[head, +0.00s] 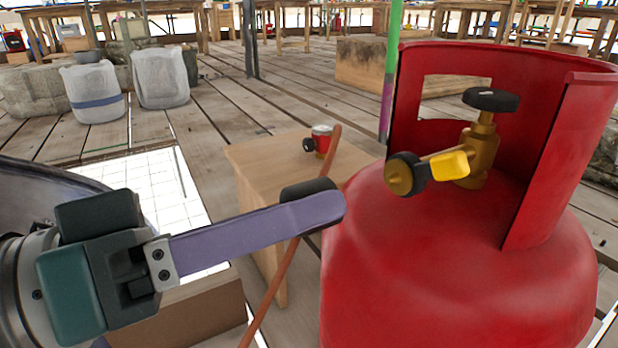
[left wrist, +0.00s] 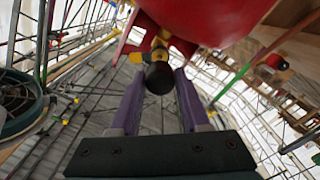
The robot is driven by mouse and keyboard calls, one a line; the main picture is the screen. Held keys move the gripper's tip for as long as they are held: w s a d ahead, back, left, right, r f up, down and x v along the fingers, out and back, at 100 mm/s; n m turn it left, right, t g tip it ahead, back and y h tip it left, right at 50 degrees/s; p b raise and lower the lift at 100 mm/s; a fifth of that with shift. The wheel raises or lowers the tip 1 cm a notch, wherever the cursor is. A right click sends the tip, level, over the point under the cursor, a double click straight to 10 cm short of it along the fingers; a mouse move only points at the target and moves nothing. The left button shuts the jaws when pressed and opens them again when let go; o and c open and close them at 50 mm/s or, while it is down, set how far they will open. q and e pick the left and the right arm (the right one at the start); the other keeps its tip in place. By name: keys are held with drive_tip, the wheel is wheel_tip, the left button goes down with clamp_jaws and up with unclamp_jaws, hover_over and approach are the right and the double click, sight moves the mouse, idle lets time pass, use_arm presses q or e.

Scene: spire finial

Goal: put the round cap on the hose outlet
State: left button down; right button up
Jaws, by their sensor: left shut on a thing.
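A red gas cylinder (head: 450,265) stands at the right of the head view. Its brass valve carries a yellow lever (head: 450,165), a black handwheel on top and a side outlet (head: 398,180) with a black ring, facing left toward my gripper. My left gripper (head: 322,200), with purple fingers, is shut on a black round cap (head: 302,188), partly hidden by the near finger. The cap is left of and slightly below the outlet, visibly apart from it. In the left wrist view the cap (left wrist: 159,78) sits between the fingertips, with the brass valve (left wrist: 159,46) behind it. My right gripper is out of view.
A wooden box (head: 265,165) behind my gripper bears a small red can with a black knob (head: 318,142). A thin orange rod or hose (head: 278,275) slants past behind the fingers. The cylinder's red collar (head: 555,150) surrounds the valve's back and right.

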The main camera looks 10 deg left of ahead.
sight(388, 182)
use_arm(q)
drive_tip(key=x, duration=0.2)
drive_tip(key=shift+w+d+r, duration=0.1)
drive_tip(key=shift+w+d, duration=0.05)
drive_tip(key=shift+d, duration=0.1)
drive_tip(key=shift+p+x, duration=0.3)
drive_tip(key=shift+x, duration=1)
drive_tip(key=shift+b, duration=0.5)
idle(0.9)
drive_tip(key=shift+w+d, duration=0.35)
drive_tip(key=shift+d, duration=0.1)
idle(0.5)
drive_tip(key=shift+c, duration=1.5)
unclamp_jaws()
drive_tip(key=p+v, duration=0.1)
drive_tip(key=v, duration=0.9)
drive_tip(key=shift+p, duration=0.3)
